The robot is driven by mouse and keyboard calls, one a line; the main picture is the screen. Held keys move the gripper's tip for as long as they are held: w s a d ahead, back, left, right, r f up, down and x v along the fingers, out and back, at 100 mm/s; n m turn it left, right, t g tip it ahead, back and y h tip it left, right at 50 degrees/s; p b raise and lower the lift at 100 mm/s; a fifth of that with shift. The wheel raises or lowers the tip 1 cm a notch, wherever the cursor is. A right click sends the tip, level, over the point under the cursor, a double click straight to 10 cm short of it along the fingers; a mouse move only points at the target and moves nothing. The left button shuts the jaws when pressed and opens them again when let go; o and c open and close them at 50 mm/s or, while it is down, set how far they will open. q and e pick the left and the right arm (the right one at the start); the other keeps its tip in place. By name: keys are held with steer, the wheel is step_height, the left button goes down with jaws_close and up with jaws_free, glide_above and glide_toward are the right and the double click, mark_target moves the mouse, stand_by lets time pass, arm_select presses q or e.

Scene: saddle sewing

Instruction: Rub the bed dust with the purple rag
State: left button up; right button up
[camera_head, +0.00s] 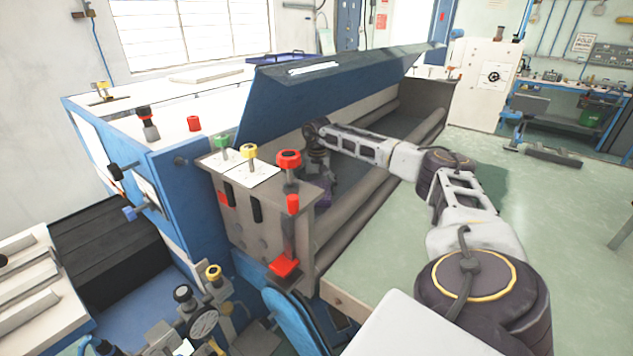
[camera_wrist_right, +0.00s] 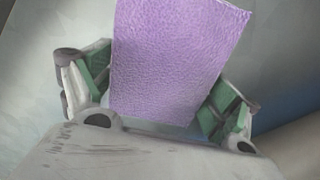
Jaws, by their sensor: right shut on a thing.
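The purple rag (camera_wrist_right: 178,60) fills the middle of the right wrist view, flat and textured, between the green-padded fingers of my right gripper (camera_wrist_right: 165,105). My right gripper is shut on the rag. In the head view my right arm reaches in from the right under the raised dark lid, and the right gripper (camera_head: 318,165) is down in the long trough of the machine, partly hidden by the control block. A bit of the purple rag (camera_head: 322,192) shows below it. The grey bed (camera_head: 392,128) runs along the trough. I cannot make out dust on it. My left gripper is not in view.
The raised lid (camera_head: 340,85) hangs over the trough. A control block (camera_head: 262,200) with red, yellow and green knobs stands at its near end. The long rail (camera_head: 365,205) borders the trough's front.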

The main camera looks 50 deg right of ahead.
steer(key=shift+f, duration=0.1)
steer(key=shift+a, duration=0.2)
stand_by(0.4)
steer(key=shift+s+a+p, duration=0.15)
steer(key=shift+a+p, duration=0.75)
steer(key=shift+a, duration=0.85)
steer(key=shift+a, duration=0.1)
steer(key=shift+a, duration=0.35)
steer(key=shift+s+a+f+p, duration=0.15)
steer(key=shift+a+p, duration=0.3)
steer(key=shift+a, duration=1.05)
steer(key=shift+s+a, duration=0.1)
steer(key=shift+a, duration=0.05)
steer(key=shift+a, duration=0.45)
steer(key=shift+s+a+p, duration=0.15)
steer(key=shift+a+p, duration=0.3)
steer(key=shift+a, duration=0.8)
